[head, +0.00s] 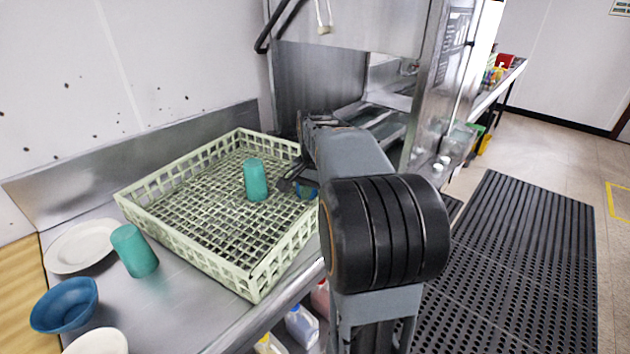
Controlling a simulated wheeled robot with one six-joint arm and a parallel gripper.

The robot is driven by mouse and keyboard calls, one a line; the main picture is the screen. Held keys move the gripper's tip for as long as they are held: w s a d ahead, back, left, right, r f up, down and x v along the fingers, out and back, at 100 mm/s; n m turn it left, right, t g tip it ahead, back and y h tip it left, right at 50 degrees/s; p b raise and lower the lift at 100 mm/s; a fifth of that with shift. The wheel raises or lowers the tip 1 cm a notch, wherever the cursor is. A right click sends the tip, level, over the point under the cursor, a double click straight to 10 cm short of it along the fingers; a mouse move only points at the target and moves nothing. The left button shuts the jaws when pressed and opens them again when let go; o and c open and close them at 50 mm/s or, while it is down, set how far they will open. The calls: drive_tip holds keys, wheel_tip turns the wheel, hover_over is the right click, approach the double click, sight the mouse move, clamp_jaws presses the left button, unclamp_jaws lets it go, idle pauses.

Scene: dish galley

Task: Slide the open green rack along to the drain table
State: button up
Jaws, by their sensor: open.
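The open green rack (188,246) is a pale green lattice tray on the steel counter at the left. A teal cup (256,180) stands inside it.
A teal cup (134,251), white plates (80,246) (98,342) and a blue bowl (64,305) stand left of the rack. A steel dish machine (335,75) stands behind my arm. Black mats (520,265) cover the floor at right. Bottles (302,326) sit below the counter.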

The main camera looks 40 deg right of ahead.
drive_tip(key=shift+f, duration=2.6)
drive_tip(key=shift+c, duration=0.2)
clamp_jaws()
